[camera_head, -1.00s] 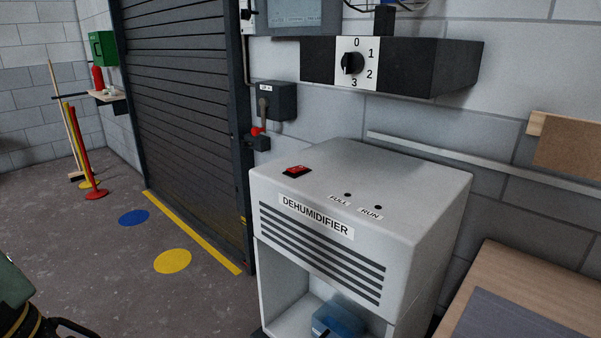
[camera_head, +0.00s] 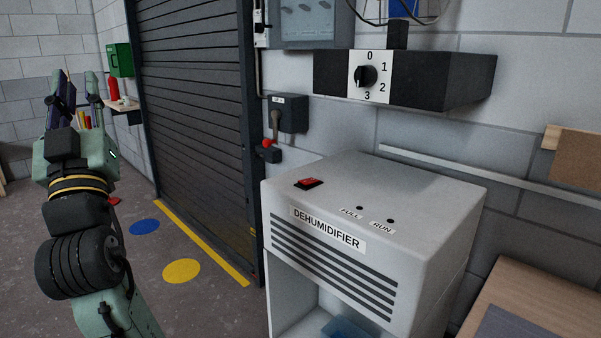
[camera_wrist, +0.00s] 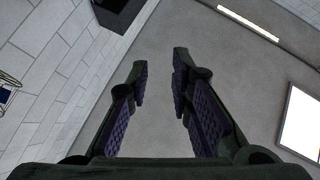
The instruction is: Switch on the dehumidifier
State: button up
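The dehumidifier (camera_head: 370,225) is a light grey box standing against the wall, with a labelled, slatted front. A red rocker switch (camera_head: 309,183) in a black frame sits on its top, near the left edge. Two small dark lamps (camera_head: 374,215) marked FULL and RUN show no light. A blue container (camera_head: 345,328) is partly visible in the lower opening. My gripper (camera_head: 75,88) is raised at the left, well apart from the dehumidifier, fingers up. In the wrist view my gripper (camera_wrist: 158,75) has its fingers apart with nothing between them.
A black box with a 0-to-3 rotary knob (camera_head: 366,76) juts from the wall above the dehumidifier. A lever switch (camera_head: 287,115) is on the wall beside the dark shutter (camera_head: 195,110). A wooden table (camera_head: 525,300) stands at the right. Floor at the left is open.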

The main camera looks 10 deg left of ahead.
jog(key=w+d+m+h, duration=0.1)
jog(key=w+h, duration=0.1)
jog(key=w+d+m+h, duration=0.1)
jog(key=w+h, duration=0.1)
jog(key=w, duration=0.1)
jog(key=w+f+m+t+h, duration=0.1)
jog(key=w+m+h, duration=0.1)
jog(key=w+h, duration=0.1)
jog(key=shift+d, duration=0.4)
jog(key=shift+c, duration=0.7)
jog(key=w+d+f+m+g+h, duration=0.1)
jog(key=w+d+m+h, duration=0.1)
jog(key=w+h, duration=0.1)
jog(key=w+d+f+m+g+h, duration=0.1)
jog(key=w+d+m+h, duration=0.1)
jog(key=w+d+h, duration=0.1)
jog(key=w+d+f+m+g+h, duration=0.1)
jog(key=w+d+f+h, duration=0.1)
jog(key=w+d+h, duration=0.1)
jog(key=shift+w+m+h, duration=0.15)
jog(key=shift+m+h, duration=0.25)
grip_shut()
jog(key=w+d+f+m+g+h, duration=0.1)
jog(key=d+f+m+g+h, duration=0.5)
jog(key=d, duration=0.5)
jog(key=f+g, duration=0.1)
jog(key=g, duration=0.1)
jog(key=shift+f+g+b, duration=0.3)
jog(key=shift+f+g, duration=0.05)
jog(key=shift+g, duration=0.05)
